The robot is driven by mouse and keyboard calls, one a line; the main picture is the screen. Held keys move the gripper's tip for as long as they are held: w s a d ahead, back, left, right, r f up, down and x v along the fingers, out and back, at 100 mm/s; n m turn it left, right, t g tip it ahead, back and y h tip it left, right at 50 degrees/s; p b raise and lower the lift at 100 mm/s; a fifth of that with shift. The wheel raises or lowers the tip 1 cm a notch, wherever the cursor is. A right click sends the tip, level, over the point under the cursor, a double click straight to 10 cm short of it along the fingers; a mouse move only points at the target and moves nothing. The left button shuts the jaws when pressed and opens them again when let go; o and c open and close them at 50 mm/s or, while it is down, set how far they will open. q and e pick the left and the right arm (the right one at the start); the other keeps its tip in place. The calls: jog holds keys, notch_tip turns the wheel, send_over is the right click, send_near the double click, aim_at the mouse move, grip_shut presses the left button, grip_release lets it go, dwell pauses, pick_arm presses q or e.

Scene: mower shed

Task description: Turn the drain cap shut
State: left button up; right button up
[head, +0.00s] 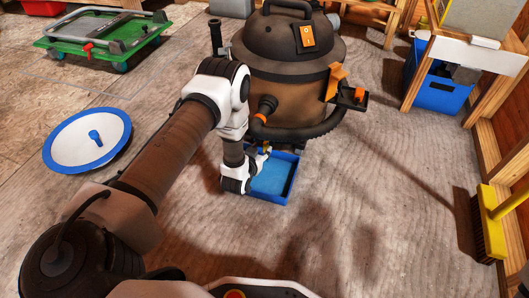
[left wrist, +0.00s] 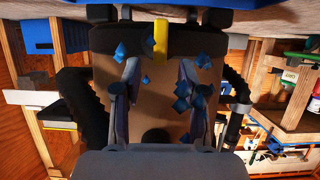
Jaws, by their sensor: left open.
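The brown shop vacuum (head: 290,92) stands on the floor with a dark lid and a hose around its base. A blue tray (head: 292,180) lies on the floor against its front. My left gripper (head: 264,153) is low at the vacuum's foot, over the tray's back left part. In the left wrist view, its two fingers (left wrist: 160,84) are apart with nothing held between them. Beyond them, a yellow upright bar (left wrist: 160,41) shows on the vacuum's dark base; it may be the drain cap's grip. Several blue flakes, perhaps water drops, show around the fingers. My right gripper is out of view.
A round white lid with a blue rim (head: 87,140) lies on the floor at left. A green cart (head: 104,40) is behind it. A blue bin (head: 438,92) stands under a wooden bench at right, near a yellow brush (head: 490,222). The floor right of the tray is clear.

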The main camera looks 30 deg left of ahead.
aim_at(265, 145)
pick_arm(q)
jog(key=x, duration=0.1)
jog(key=b+x, duration=0.1)
jog(key=x, duration=0.1)
jog(key=shift+f+b, duration=0.3)
jog(key=shift+f, duration=0.1)
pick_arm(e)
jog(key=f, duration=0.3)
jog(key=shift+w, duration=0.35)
pick_arm(q)
jog(key=shift+w+a, duration=0.1)
jog(key=shift+w, duration=0.35)
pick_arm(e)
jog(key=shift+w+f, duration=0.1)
pick_arm(q)
jog(key=shift+r, duration=0.1)
jog(key=shift+c, duration=0.4)
grip_shut()
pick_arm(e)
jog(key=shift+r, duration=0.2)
